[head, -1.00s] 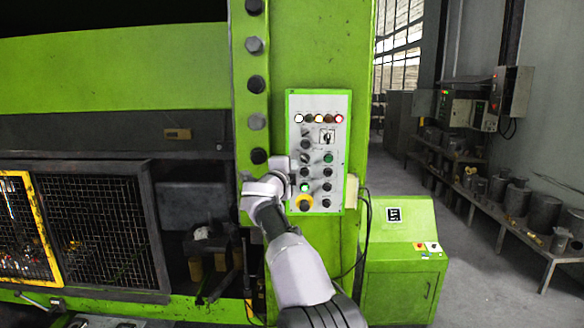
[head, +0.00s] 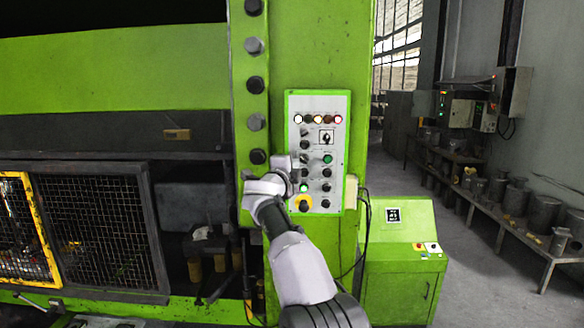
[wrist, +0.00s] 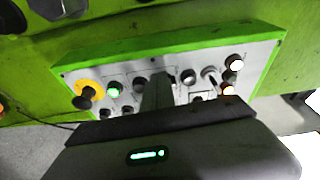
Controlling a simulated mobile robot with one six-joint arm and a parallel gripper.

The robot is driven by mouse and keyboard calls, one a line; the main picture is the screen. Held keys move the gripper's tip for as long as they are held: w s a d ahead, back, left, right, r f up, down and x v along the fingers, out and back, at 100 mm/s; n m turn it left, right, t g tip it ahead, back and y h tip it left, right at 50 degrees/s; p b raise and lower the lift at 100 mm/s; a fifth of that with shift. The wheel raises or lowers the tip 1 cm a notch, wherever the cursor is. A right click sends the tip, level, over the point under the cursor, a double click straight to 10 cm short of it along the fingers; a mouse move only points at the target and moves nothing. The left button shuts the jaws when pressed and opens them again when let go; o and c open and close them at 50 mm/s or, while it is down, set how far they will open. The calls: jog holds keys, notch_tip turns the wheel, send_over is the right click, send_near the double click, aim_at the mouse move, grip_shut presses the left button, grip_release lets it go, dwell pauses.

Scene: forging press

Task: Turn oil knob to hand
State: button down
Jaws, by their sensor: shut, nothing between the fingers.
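The control panel (head: 335,180) is a pale plate in a green frame on the press column. It carries lamps, dark knobs and buttons; it also fills the middle of the wrist view (wrist: 250,58). The labels are too small to read, so I cannot tell which knob is the oil knob. Several dark knobs sit in the panel's left column, one of them this knob (head: 304,132). My gripper (wrist: 158,82) is shut and empty, its fingers pointing at the panel among the knobs. Contact with a knob cannot be told.
A yellow-ringed button (head: 304,203) sits at the panel's lower left, below a lit green button (head: 304,187). A green cabinet (head: 400,265) stands to the right on the floor. A mesh guard (head: 105,225) is at the left. A cable hangs beside the column.

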jog(key=shift+d+r, duration=0.4)
jog(key=shift+d, duration=0.15)
dwell(1.4)
jog(key=shift+d+f, duration=0.2)
jog(key=shift+d, duration=0.1)
dwell(2.2)
jog(key=shift+a, duration=0.2)
jog(key=d+b+v, duration=0.1)
jog(key=b+v, duration=0.7)
jog(key=b, duration=0.1)
jog(key=shift+s+b, duration=0.25)
jog(key=shift+b, duration=0.15)
